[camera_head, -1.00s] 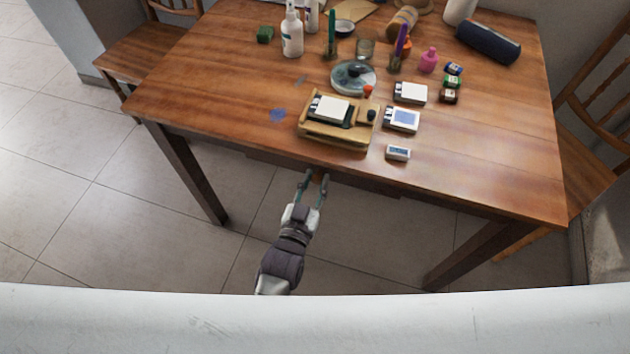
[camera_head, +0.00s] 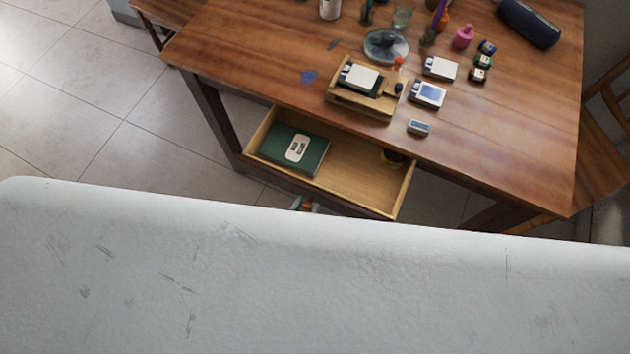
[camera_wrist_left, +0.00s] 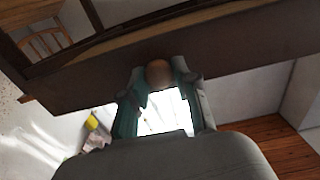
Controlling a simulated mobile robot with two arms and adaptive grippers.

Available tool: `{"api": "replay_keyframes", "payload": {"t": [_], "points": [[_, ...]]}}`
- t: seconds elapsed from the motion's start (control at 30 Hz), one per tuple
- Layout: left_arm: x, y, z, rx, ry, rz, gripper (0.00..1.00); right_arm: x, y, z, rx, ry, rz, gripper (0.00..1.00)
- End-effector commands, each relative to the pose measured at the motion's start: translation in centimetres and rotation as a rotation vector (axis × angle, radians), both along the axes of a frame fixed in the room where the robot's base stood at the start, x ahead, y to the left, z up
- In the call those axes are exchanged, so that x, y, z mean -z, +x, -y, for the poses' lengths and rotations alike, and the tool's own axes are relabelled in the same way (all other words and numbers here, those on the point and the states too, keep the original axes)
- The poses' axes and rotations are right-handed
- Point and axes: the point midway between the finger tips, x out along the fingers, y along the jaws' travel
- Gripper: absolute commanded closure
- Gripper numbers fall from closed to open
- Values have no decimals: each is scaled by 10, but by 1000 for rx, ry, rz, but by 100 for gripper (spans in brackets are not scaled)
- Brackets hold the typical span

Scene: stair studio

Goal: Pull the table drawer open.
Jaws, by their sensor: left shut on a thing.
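The table drawer stands pulled out from the wooden table (camera_head: 490,150), its bare wooden floor (camera_head: 350,180) in plain view. A dark green book (camera_head: 293,147) with a pale label lies in its left part, and a small round brown thing (camera_head: 393,157) is at its back right. My left gripper (camera_head: 305,204) is at the drawer's front, mostly hidden behind my white body edge. In the left wrist view my left gripper (camera_wrist_left: 158,84) is shut on the round brown knob (camera_wrist_left: 159,73) of the dark drawer front (camera_wrist_left: 220,50). My right gripper is not in view.
On the tabletop are a wooden tray (camera_head: 362,101), white boxes, a glass dish (camera_head: 386,46), small bottles and a dark pouch (camera_head: 528,22). Chairs stand at the far left and right (camera_head: 600,150). Tiled floor (camera_head: 110,120) is clear at left.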

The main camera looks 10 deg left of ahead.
Motion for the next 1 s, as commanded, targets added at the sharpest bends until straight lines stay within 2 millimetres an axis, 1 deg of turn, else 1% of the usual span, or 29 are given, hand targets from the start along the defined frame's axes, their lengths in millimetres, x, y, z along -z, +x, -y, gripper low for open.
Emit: {"api": "replay_keyframes", "payload": {"t": [0.03, 0.1, 0.23, 0.4, 0.67, 0.7, 0.77, 0.8, 0.83, 0.87, 1.0], "points": [[0, -8, -2, 1, 1, -3, 100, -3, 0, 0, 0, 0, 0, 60], [0, -15, -5, 1, 1, -3, 100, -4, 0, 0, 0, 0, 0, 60], [0, -23, -7, 0, 1, -2, 100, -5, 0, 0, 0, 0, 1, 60], [0, -26, -9, 0, 0, 0, 100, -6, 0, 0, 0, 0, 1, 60], [1, -26, -9, 0, 0, 0, 100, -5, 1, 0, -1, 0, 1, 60], [1, -26, -9, 0, 0, 0, 68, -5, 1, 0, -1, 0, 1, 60], [1, -26, -9, 0, 0, 0, 58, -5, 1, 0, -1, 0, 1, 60], [1, -26, -9, 0, 0, 0, 52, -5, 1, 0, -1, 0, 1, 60], [1, -26, -9, 0, 0, 0, 47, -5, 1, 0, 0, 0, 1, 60], [1, -26, -9, 0, 0, 0, 46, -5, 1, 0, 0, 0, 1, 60], [0, -26, -9, 0, 0, 0, 46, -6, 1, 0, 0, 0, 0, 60]]}}
